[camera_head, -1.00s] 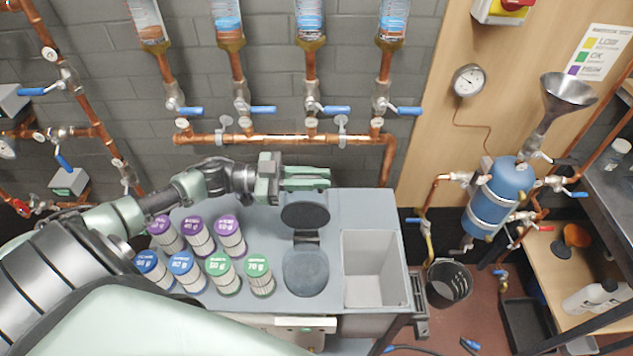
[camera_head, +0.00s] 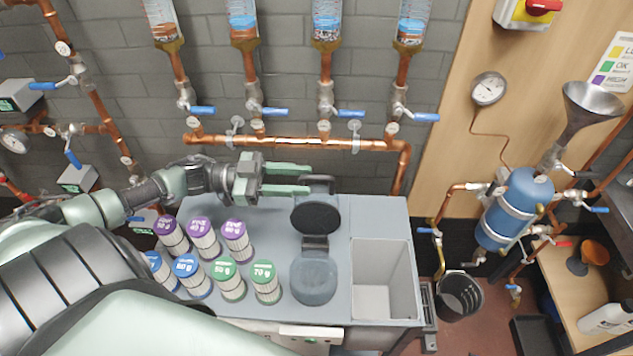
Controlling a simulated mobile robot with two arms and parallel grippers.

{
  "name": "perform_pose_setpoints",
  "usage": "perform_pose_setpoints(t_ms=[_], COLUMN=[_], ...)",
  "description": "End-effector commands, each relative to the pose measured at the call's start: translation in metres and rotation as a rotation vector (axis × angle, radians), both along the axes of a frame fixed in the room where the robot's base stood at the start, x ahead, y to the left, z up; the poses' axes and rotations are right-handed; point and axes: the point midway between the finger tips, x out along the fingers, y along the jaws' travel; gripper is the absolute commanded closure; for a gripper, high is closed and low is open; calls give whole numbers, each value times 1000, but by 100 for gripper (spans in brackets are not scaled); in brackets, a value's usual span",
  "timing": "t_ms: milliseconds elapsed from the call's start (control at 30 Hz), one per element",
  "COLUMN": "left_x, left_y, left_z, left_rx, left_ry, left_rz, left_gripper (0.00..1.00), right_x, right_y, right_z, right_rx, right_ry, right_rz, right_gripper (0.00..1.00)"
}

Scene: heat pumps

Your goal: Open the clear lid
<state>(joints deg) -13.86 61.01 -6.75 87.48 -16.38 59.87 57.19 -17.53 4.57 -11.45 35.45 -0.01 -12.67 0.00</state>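A dark round lid (camera_head: 316,217) stands raised behind a hinge block (camera_head: 315,243) on the grey worktop. In front of the hinge lies a smoky grey disc (camera_head: 314,278), seemingly see-through. I cannot tell for sure which of the two is the clear lid. My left gripper (camera_head: 308,180) is above the worktop's back edge, just behind and left of the raised lid. Its two green fingers are apart with nothing between them. A dark piece (camera_head: 320,182) shows beyond the fingertips. My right gripper is not in view.
Several ribbed canisters with purple, blue and green tops, one a green-topped canister (camera_head: 266,283), stand left of the lids. An empty grey bin (camera_head: 383,280) is sunk in the worktop at right. Copper pipes (camera_head: 290,143) with blue valve handles run along the back wall.

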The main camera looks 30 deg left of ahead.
Motion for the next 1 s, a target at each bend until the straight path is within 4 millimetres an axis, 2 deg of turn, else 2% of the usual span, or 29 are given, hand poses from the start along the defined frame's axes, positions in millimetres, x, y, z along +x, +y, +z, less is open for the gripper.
perform_pose_setpoints(t_ms=[133,567,1000], left_x=[-6,-9,-25], left_y=[11,15,42], left_z=[0,1,1], left_rx=[1,1,2], left_ry=[1,1,1], left_rz=[0,-1,1], left_gripper=[65,65,65], right_x=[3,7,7], right_y=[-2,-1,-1], right_z=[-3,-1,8], right_rx=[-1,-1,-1], right_ry=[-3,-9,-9], right_rz=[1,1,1], right_gripper=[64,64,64])
